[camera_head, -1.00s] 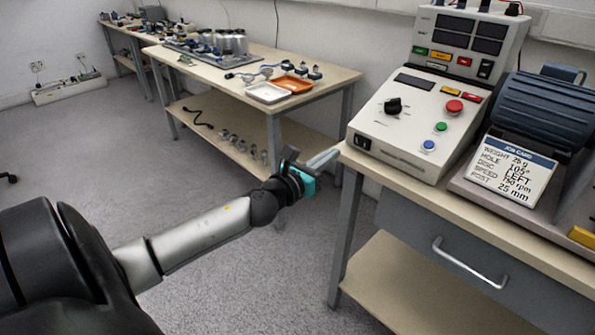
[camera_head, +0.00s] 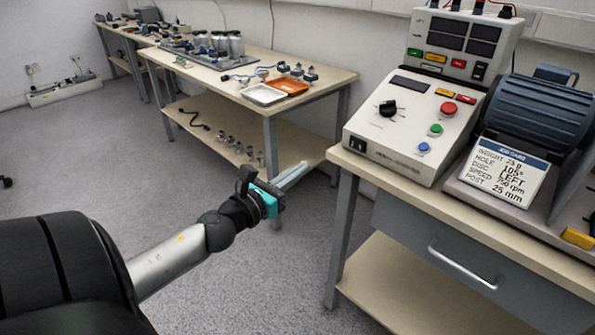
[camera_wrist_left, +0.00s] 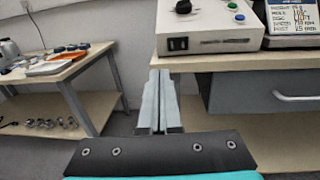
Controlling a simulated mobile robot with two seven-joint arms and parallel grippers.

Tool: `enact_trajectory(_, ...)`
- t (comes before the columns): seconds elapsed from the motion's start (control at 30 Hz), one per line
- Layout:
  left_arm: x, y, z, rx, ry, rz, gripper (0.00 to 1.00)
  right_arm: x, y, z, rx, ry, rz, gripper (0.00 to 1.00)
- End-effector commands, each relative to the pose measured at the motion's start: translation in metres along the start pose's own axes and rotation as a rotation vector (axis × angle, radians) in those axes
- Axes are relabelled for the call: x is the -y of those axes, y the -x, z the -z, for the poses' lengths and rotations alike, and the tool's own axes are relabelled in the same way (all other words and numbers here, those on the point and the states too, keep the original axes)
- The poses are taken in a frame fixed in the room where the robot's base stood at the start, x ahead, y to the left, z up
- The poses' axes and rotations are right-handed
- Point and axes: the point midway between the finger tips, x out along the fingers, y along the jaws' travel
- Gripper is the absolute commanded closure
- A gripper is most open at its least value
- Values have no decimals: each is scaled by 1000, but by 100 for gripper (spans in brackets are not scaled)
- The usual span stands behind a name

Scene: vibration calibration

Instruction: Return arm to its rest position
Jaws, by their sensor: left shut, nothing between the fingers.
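My left arm reaches in from the lower left in the head view. My left gripper (camera_head: 291,177) is shut and empty, held in the open gap between the two benches, left of the near bench's leg. In the left wrist view the two grey fingers of my left gripper (camera_wrist_left: 160,100) lie side by side, pointing toward the near bench (camera_wrist_left: 200,62), with nothing between them. My right gripper is not in view.
The near bench (camera_head: 375,185) carries a control box (camera_head: 415,125) with knobs and buttons, a job card (camera_head: 505,175) and a blue ribbed machine (camera_head: 540,115). A back bench (camera_head: 325,90) holds trays and metal parts.

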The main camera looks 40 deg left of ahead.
Motion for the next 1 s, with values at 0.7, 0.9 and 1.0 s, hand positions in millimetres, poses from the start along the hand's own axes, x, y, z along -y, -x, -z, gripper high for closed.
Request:
enact_trajectory(0.7,-34,19,106,-192,554,-207,100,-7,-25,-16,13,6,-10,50)
enact_trajectory(0.9,-33,72,225,-336,1153,-515,100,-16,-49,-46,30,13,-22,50)
enact_trajectory(1.0,-18,109,278,-377,1427,-702,100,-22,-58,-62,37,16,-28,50)
